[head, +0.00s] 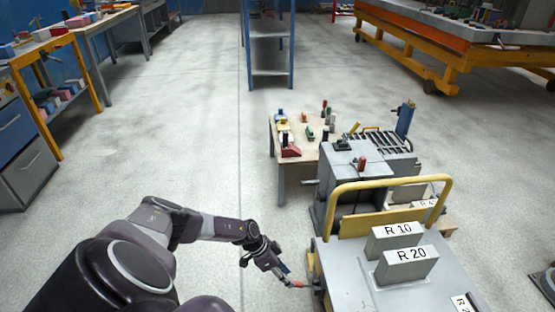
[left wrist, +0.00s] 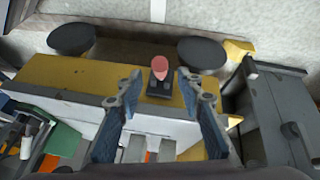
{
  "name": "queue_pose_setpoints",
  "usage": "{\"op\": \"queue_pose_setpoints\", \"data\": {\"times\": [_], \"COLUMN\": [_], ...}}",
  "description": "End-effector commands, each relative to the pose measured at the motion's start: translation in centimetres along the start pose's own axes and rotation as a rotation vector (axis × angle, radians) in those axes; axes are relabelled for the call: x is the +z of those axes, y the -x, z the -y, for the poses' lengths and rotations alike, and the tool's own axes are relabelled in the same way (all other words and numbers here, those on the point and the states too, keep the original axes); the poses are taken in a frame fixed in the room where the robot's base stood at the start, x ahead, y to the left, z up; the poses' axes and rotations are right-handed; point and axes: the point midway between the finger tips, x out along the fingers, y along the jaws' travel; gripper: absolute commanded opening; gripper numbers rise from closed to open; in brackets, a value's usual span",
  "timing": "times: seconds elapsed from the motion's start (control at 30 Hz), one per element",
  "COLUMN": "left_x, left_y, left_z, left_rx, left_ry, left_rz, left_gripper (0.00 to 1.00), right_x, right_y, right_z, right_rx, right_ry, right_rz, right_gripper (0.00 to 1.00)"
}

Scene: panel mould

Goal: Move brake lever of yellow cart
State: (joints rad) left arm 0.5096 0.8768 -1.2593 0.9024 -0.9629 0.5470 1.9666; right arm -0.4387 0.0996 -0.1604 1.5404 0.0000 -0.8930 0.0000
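The yellow cart (head: 352,290) has a grey top and a yellow push handle (head: 447,190), at the lower right of the head view. Its brake lever (head: 297,284) has a red knob and sticks out from the cart's left side. In the left wrist view the red knob (left wrist: 159,64) stands on a dark base at the cart's yellow edge (left wrist: 75,76). My left gripper (head: 281,275) is beside the lever. In the left wrist view its two fingers (left wrist: 160,88) are apart, with the knob between and slightly beyond their tips. My right gripper is not in view.
White blocks marked R 10 (head: 394,236) and R 20 (head: 407,265) stand on the cart. A grey machine (head: 365,178) and a small table (head: 291,165) with coloured parts stand behind it. Dark wheels (left wrist: 72,39) show beside the cart edge. The floor left of the cart is clear.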

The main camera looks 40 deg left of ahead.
Motion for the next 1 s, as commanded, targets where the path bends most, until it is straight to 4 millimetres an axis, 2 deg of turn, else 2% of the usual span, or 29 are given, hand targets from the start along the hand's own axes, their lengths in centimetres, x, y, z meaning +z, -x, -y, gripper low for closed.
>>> {"op": "queue_pose_setpoints", "data": {"times": [0.2, 0.4, 1.0], "left_x": [0.0, 0.0, 0.0], "left_y": [3.5, 5.6, 6.2], "left_z": [0.2, 0.1, 0.1], "left_rx": [-0.003, -0.002, -0.002], "left_ry": [-0.002, -0.001, 0.000], "left_rz": [0.000, 0.000, -0.001], "left_gripper": [0.34, 0.34, 0.34], "right_x": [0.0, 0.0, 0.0], "right_y": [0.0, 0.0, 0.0], "right_z": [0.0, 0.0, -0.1], "right_rx": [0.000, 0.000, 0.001], "right_ry": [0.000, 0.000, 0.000], "right_rz": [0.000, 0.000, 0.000], "right_gripper": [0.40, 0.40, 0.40]}}
